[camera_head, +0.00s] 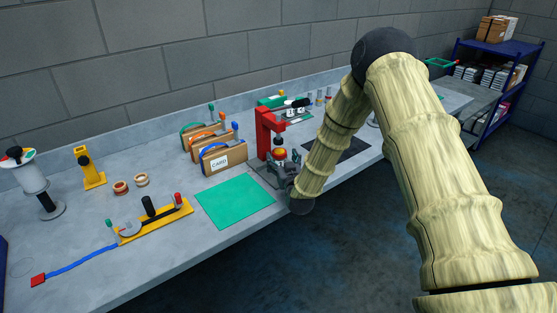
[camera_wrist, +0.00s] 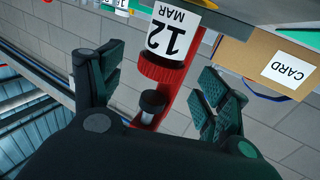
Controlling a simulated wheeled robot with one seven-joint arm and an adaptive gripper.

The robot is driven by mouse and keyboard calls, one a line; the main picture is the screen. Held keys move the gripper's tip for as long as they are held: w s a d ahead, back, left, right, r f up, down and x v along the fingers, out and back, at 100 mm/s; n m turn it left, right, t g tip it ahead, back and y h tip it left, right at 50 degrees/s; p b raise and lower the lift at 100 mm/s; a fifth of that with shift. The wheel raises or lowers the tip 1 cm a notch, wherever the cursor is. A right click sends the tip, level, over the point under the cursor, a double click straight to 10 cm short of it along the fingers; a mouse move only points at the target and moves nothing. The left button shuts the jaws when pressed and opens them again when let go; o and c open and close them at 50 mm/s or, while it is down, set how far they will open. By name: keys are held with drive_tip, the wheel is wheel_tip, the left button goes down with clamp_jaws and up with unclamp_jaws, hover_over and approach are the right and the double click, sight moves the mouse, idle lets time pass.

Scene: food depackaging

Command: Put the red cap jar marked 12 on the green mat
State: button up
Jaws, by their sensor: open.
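The jar marked 12 (camera_wrist: 172,35) has a white label reading "12 MAR" and a ribbed red cap (camera_wrist: 160,68). It appears upside down in the wrist view, between and beyond my fingers. My gripper (camera_wrist: 158,88) is open, with a dark finger on each side and a gap around the jar. In the head view, an orange-red round top, likely the cap (camera_head: 280,154), shows by the red stand, with my gripper (camera_head: 281,171) close to it. The green mat (camera_head: 235,201) lies flat and bare at the front of the bench, left of my gripper.
A red stand (camera_head: 264,132) rises just behind the jar, and its black knob (camera_wrist: 152,101) shows in the wrist view. Cardboard holders, one marked CARD (camera_head: 221,160), stand behind the mat. A yellow base (camera_head: 155,222) with posts lies left of the mat.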

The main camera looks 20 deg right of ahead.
drive_tip(key=shift+w+d+p, duration=0.1)
drive_tip(key=shift+w+p, duration=0.35)
drive_tip(key=shift+w, duration=0.9)
drive_tip(key=c, duration=1.2)
drive_tip(key=shift+c, duration=0.2)
